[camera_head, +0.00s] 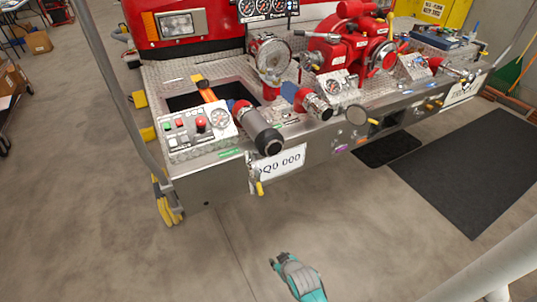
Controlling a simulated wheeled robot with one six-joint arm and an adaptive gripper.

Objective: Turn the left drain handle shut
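The left drain handle (259,188) is a small yellow lever at the lower front edge of the bumper, just left of the white number plate (281,164). It points downward. More small yellow handles (373,121) show along the bumper front to the right. My gripper (276,260), grey and teal, is low in the picture above the floor, below and apart from the handle. It is seen from above and behind, and whether its fingers are apart is too small to tell. Nothing is seen in it.
The metal bumper deck (215,155) carries a control box (195,132), capped hose outlets (268,140) and a red pump (355,45). A dark mat (470,170) lies on the floor at right. The concrete floor (240,225) in front of the bumper is clear.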

